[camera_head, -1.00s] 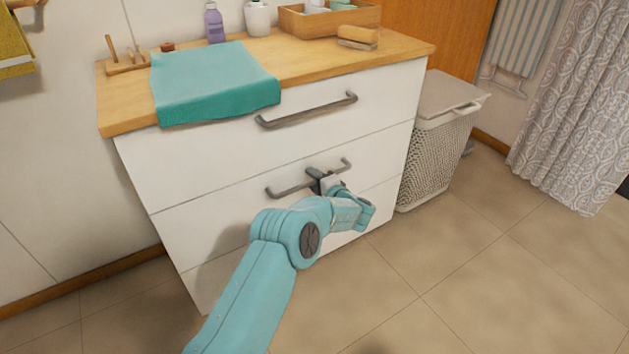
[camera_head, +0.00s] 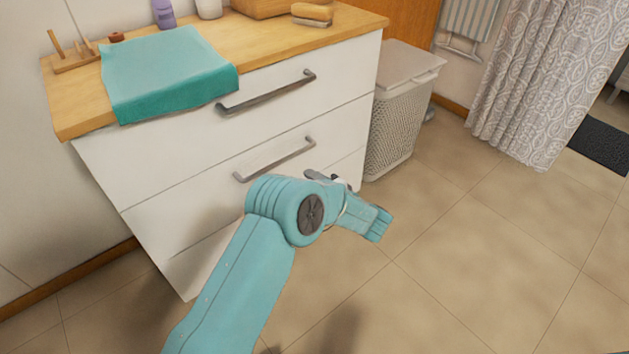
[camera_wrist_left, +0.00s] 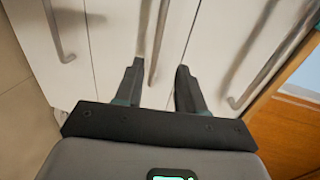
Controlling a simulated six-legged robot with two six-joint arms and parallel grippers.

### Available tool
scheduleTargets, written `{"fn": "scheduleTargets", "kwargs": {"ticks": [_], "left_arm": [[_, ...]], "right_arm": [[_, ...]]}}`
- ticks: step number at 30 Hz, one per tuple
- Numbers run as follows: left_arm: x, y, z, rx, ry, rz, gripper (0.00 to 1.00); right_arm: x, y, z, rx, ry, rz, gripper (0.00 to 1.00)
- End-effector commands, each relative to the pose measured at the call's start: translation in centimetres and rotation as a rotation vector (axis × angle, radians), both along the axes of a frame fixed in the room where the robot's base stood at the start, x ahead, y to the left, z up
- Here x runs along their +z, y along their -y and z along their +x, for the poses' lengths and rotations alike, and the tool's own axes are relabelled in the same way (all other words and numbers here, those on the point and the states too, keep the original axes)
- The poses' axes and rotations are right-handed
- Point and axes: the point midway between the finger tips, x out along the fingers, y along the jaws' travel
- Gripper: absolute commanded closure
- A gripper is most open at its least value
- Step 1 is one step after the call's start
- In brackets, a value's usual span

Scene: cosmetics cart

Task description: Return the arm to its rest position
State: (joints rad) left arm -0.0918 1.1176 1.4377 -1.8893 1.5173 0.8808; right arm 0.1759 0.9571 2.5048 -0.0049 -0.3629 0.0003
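My left arm reaches in from the bottom of the head view. Its dark gripper (camera_head: 322,178) is near the lower right of the white cabinet (camera_head: 130,180), apart from the middle drawer's handle (camera_head: 275,160). In the left wrist view the two dark fingers (camera_wrist_left: 158,80) are spread, with nothing held between them. The middle handle (camera_wrist_left: 158,40) shows beyond the fingertips. The upper and middle drawers look shut. My arm hides part of the lowest drawer. My right gripper is not in view.
A teal towel (camera_head: 165,75) drapes over the wooden top's front edge. A lidded laundry basket (camera_head: 396,125) stands right of the cabinet, before a patterned curtain (camera_head: 545,80). The tiled floor (camera_head: 470,270) at the front right is clear.

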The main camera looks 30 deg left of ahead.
Motion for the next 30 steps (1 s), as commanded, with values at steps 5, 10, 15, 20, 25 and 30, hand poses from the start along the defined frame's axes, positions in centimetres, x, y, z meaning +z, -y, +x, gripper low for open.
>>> {"fn": "scheduleTargets", "kwargs": {"ticks": [5, 10, 15, 20, 25, 30], "left_arm": [[0.0, 0.2, -0.1, 0.0, 0.0, 0.0, 0.61], [0.0, 0.2, -0.1, 0.0, 0.0, 0.0, 0.61], [0.0, 0.2, -0.1, 0.0, -0.002, -0.001, 0.61], [-3.6, 0.1, -1.8, 0.004, -0.127, -0.099, 0.61], [-13.2, 2.2, -9.5, 0.022, -0.475, -0.448, 0.61], [-20.1, 8.3, -20.6, 0.074, -0.739, -0.931, 0.61]], "right_arm": [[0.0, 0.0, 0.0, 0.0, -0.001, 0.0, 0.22], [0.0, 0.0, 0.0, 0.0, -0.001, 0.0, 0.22], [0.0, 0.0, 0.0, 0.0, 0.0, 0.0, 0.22], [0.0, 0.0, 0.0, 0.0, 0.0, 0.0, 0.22], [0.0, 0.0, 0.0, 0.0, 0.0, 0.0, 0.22], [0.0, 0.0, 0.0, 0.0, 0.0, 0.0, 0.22]]}}
